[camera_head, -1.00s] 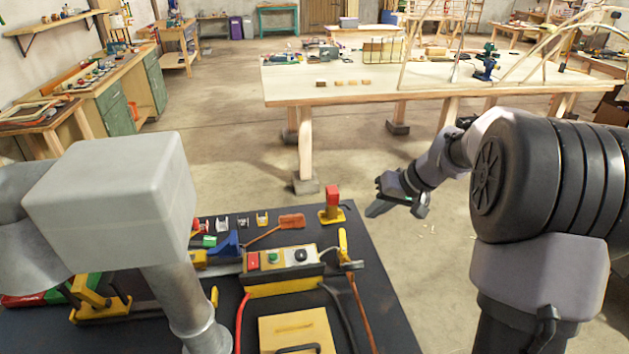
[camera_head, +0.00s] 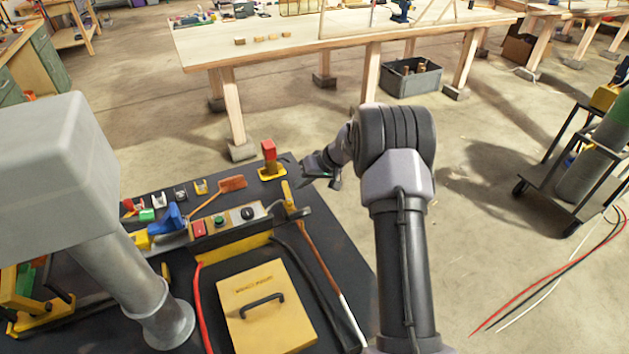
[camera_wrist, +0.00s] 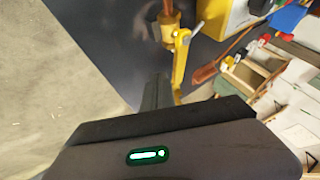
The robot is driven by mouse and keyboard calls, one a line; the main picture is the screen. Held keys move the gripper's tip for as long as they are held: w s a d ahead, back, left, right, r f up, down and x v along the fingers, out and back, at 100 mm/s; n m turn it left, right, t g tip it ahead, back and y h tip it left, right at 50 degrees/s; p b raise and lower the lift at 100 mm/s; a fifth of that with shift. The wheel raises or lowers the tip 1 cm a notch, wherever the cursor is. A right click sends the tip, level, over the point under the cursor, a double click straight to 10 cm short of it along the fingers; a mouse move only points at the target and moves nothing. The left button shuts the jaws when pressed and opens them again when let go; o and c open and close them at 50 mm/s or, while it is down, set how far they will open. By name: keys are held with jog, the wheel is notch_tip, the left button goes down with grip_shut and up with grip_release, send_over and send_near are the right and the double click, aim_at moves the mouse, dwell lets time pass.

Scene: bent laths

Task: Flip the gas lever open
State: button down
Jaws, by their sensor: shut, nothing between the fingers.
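The gas lever is a yellow handle (camera_head: 290,196) at the right end of the control box on the dark bench top. In the wrist view the yellow lever (camera_wrist: 181,62) is joined to a copper-coloured pipe (camera_wrist: 167,22). My gripper (camera_head: 308,172) is shut and empty, just beyond the lever and to its right. In the wrist view the fingers of my gripper (camera_wrist: 157,92) point toward the lever and its free end is close beside them. I cannot tell whether they touch.
A red-topped yellow block (camera_head: 269,152) stands just left of my gripper. The control box (camera_head: 228,238) has red, green and black controls. A yellow lidded box (camera_head: 267,310) and hoses lie in front. Open floor is to the right, with a gas cylinder cart (camera_head: 585,165) beyond.

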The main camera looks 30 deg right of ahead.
aim_at(287, 192)
jog(key=shift+w+a, duration=0.1)
jog(key=shift+a, duration=0.5)
jog(key=shift+w+a+f+n+g+y+b, duration=0.15)
jog(key=shift+w+a+n+g+y+b, duration=0.2)
jog(key=shift+a+n+b, duration=0.6)
jog(key=shift+d+r+m, duration=0.15)
jog(key=shift+r+m, duration=0.05)
jog(key=shift+m, duration=0.15)
